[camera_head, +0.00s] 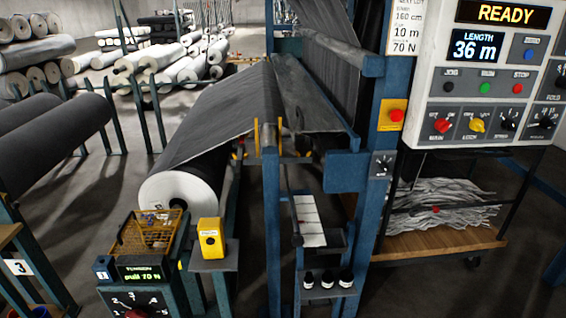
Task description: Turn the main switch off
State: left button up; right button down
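The control panel (480,62) fills the upper right, with a lit READY display (505,13) and a LENGTH display (474,46) reading 36 m. The main switch (442,125) is a red rotary knob at the panel's lower left; its label seems to read MAIN. Its exact pointing is too small to tell. A yellow knob (477,126) and a black knob (507,124) sit to its right. Neither of my grippers is in view, and nothing covers the switch.
A red button on a yellow plate (396,114) is on the blue post left of the panel. A cart with grey scraps (445,205) stands below the panel. A large grey fabric roll (185,190) and a TENSION box (140,272) are at left. Bare floor shows lower right.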

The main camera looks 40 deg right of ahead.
aim_at(441, 125)
jog(key=z, duration=2.25)
